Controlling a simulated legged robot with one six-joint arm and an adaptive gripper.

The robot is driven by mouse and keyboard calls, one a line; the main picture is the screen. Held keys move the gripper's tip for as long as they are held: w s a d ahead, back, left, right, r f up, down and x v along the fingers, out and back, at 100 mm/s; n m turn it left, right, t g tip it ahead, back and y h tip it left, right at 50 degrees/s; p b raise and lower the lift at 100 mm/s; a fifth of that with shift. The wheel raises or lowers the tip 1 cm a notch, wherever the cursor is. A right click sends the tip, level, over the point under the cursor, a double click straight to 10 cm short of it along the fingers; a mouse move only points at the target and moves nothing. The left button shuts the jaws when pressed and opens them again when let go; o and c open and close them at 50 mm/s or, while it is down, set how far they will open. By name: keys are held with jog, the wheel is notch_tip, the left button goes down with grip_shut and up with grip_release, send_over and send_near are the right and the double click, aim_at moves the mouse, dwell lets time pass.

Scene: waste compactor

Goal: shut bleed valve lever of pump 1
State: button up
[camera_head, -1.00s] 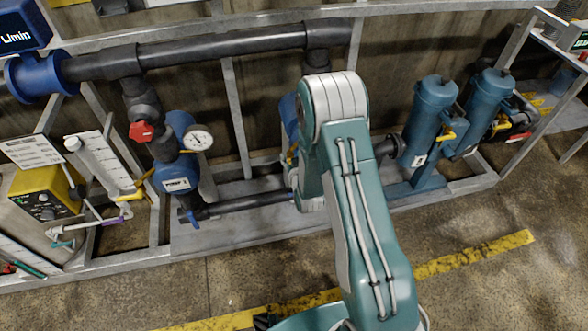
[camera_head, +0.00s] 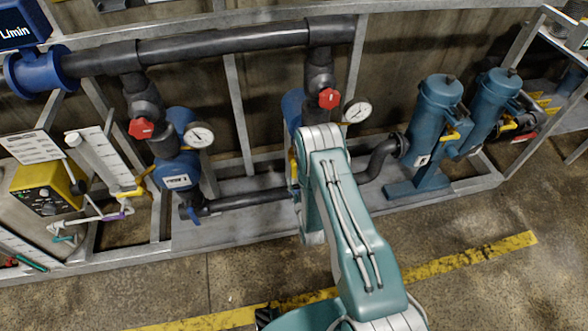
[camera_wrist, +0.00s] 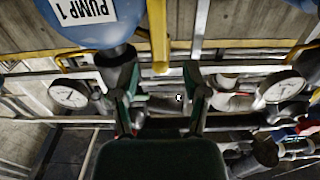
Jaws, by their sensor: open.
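In the wrist view, a blue pump labelled PUMP 1 (camera_wrist: 90,18) fills the upper left. A yellow lever-like bar (camera_wrist: 159,35) hangs upright just right of it, above the gap between my fingers. I cannot tell whether the fingers touch it. My gripper (camera_wrist: 162,98) is open, with nothing seen between its fingers. In the head view, my arm hides the gripper and most of the right blue pump (camera_head: 291,108). A yellow piece (camera_head: 293,166) shows at that pump's left side. The left blue pump (camera_head: 181,150) has a label too small to read surely.
Red-handled valves (camera_head: 329,98) and round gauges (camera_head: 357,111) sit by the pumps under a thick black pipe (camera_head: 235,47). Two teal cylinders (camera_head: 436,115) stand at right. A yellow control box (camera_head: 47,186) is at left. The front floor is open.

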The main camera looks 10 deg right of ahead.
aim_at(295, 170)
jog(key=w, duration=0.5)
jog(key=shift+w, duration=0.35)
grip_shut()
